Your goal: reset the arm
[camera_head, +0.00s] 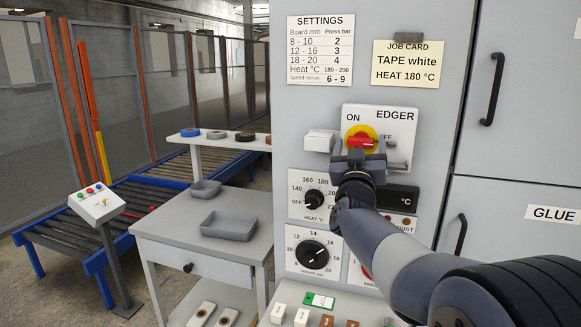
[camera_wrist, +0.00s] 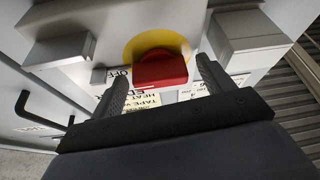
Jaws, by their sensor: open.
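My gripper (camera_head: 360,165) is in front of the EDGER switch panel (camera_head: 397,120) on the grey machine cabinet. In the wrist view my gripper (camera_wrist: 163,72) has its two dark fingers apart, with nothing held between them. The red switch handle (camera_head: 361,142) sits on a yellow disc (camera_head: 372,131), just beyond the fingertips. The red handle (camera_wrist: 160,70) lies between the finger lines in the wrist view; I cannot tell whether a finger touches it. My arm reaches in from the lower right, hiding part of the panels below the switch.
A grey block (camera_head: 320,141) juts out left of the switch. The heat dial (camera_head: 313,199) and a lower dial (camera_head: 312,253) are close below. Cabinet handles (camera_head: 492,89) stand out at right. A side table (camera_head: 205,255) with grey trays (camera_head: 229,224) stands left.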

